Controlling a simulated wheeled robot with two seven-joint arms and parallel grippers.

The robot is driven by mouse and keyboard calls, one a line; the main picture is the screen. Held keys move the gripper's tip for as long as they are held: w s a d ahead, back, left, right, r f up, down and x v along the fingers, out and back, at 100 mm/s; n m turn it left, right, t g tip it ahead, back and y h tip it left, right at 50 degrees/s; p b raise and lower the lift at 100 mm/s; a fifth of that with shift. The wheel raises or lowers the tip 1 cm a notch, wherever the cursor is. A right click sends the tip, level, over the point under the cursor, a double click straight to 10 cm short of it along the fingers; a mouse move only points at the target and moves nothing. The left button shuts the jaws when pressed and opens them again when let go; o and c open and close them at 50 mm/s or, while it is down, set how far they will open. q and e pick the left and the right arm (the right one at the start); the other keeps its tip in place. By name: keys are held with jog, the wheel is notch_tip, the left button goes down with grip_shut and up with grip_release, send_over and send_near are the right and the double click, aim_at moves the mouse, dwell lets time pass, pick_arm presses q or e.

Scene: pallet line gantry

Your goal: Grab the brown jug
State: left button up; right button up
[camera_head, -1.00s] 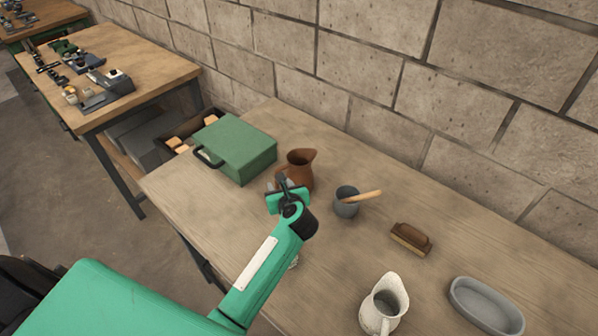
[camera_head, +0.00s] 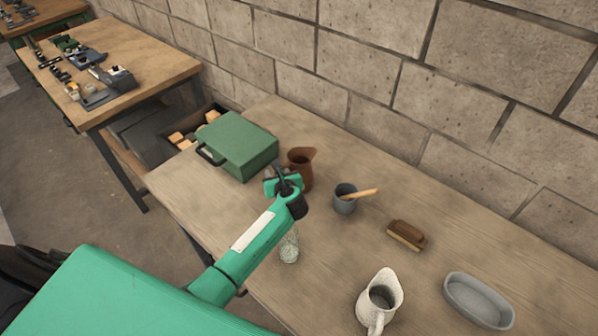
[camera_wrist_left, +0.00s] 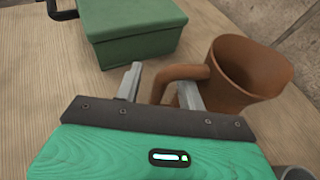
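The brown jug (camera_head: 303,166) stands upright on the wooden table near the wall, right of the green case. My left gripper (camera_head: 277,180) is at the jug's near left side, partly covering it in the head view. In the left wrist view the gripper (camera_wrist_left: 160,88) is open, its two fingers apart. The jug (camera_wrist_left: 240,75) shows there at the right, its handle (camera_wrist_left: 180,75) reaching between the fingers, the right finger close to the body. I cannot tell whether a finger touches it. My right gripper is not in view.
A green case (camera_head: 240,146) is left of the jug. A grey cup (camera_head: 345,200) with a wooden-handled tool, a brush (camera_head: 406,235), a white pitcher (camera_head: 379,298) and a grey oval dish (camera_head: 479,300) stand to the right. A clear glass item (camera_head: 289,248) is beside my arm.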

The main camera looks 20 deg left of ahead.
pick_arm(q)
jog(key=shift+c, duration=0.4)
grip_shut()
jog(key=shift+w+r, duration=0.1)
jog(key=shift+r, duration=0.1)
